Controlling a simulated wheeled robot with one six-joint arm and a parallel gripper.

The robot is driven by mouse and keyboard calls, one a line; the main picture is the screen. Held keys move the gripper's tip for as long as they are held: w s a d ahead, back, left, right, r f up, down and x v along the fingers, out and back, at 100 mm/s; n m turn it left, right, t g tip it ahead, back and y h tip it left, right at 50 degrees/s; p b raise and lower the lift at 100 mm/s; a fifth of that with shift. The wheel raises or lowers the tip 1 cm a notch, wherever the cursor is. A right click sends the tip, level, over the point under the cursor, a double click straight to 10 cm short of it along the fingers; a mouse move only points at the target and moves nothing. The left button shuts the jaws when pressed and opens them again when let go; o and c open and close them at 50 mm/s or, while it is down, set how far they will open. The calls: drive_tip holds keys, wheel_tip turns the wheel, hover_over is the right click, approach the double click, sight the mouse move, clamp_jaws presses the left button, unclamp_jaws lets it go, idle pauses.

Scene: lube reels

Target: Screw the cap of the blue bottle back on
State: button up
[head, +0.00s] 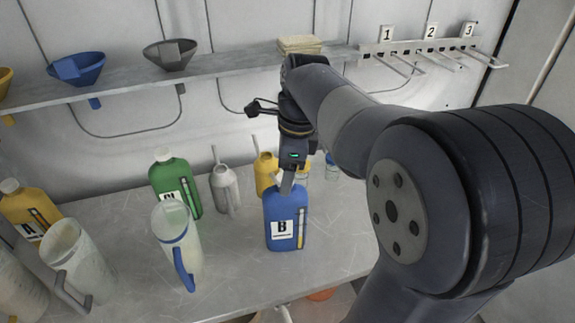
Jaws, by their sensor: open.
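The blue bottle (284,212) with a white "B" label stands upright on the grey worktop, near the middle of the head view. My gripper (287,186) points down at the bottle's top from above. Its open fingers overlap the bottle's neck in the picture. The neck is mostly hidden by the gripper, so I cannot tell whether the cap sits on it, is between the fingers, or is touched by them. No loose blue-bottle cap is clearly seen elsewhere.
A green bottle (175,180), a grey oil can (224,190) and a yellow can (265,172) stand behind and left. A clear jug with blue handle (174,238) is at front left. Funnels line the shelf (220,62). Numbered hooks (430,60) are at back right.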

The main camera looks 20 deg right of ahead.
drive_tip(key=c, duration=1.1)
drive_tip(key=shift+o, duration=0.2)
drive_tip(key=m+p, duration=0.1)
drive_tip(key=m, duration=0.2)
drive_tip(key=shift+s+r+m+t, duration=0.1)
drive_tip(key=shift+m+t, duration=0.2)
drive_tip(key=shift+m, duration=0.1)
drive_tip(key=shift+m+h+p, duration=0.3)
drive_tip(key=shift+m+p, duration=0.05)
drive_tip(key=shift+m, duration=0.35)
drive_tip(key=shift+m+p, duration=0.35)
drive_tip(key=shift+m, duration=0.35)
drive_tip(key=m, duration=0.3)
drive_tip(key=shift+m+t+h+p, duration=0.3)
drive_tip(key=shift+p, duration=0.1)
drive_tip(key=shift+a, duration=0.1)
